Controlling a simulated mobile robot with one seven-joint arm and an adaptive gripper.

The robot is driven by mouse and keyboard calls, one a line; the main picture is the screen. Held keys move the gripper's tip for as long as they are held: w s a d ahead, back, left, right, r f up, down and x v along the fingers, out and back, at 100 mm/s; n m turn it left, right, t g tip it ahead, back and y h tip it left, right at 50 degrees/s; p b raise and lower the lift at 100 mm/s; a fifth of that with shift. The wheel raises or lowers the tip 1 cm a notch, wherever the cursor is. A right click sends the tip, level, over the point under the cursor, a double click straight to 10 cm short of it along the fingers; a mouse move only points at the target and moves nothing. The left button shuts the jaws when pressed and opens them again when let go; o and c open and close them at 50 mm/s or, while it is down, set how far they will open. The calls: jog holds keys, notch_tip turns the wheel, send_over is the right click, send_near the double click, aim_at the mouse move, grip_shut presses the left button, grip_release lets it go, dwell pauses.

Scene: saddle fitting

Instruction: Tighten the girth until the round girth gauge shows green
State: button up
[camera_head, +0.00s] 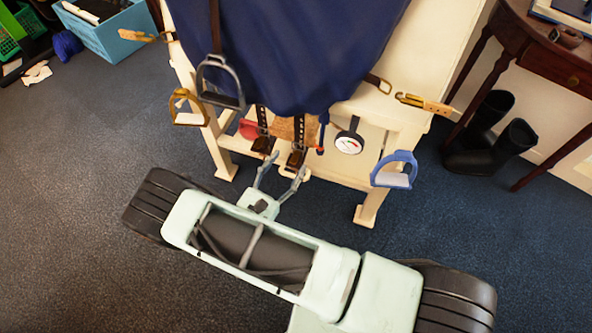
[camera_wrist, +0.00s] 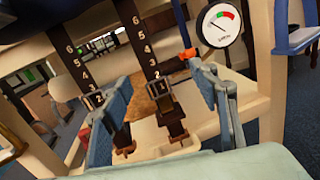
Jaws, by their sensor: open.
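The round girth gauge (camera_head: 348,142) hangs right of the straps under the blue saddle cloth. In the wrist view its dial (camera_wrist: 222,25) has red and green bands, and the needle appears to point left, off the green. Two dark numbered billet straps hang down to metal buckles. Contact cannot be told.
The cream stand (camera_head: 368,200) has legs close around my gripper. A blue stirrup (camera_head: 394,170) hangs right; a grey stirrup (camera_head: 221,82) and a gold stirrup (camera_head: 187,108) hang left. Black boots (camera_head: 492,135) stand beside a wooden table (camera_head: 545,62).

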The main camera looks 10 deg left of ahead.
aim_at(294, 165)
jog(key=s+f+n+y+b, duration=0.2)
jog(key=s+f+n+y, duration=0.15)
jog(key=f, duration=0.65)
jog(key=shift+m+h, duration=0.35)
jog(key=w, duration=0.3)
jog(key=w+b, duration=0.1)
jog(key=w, duration=0.6)
jog(key=shift+w+d+r, duration=0.1)
jog(key=shift+d+r, duration=0.1)
jog(key=shift+r, duration=0.05)
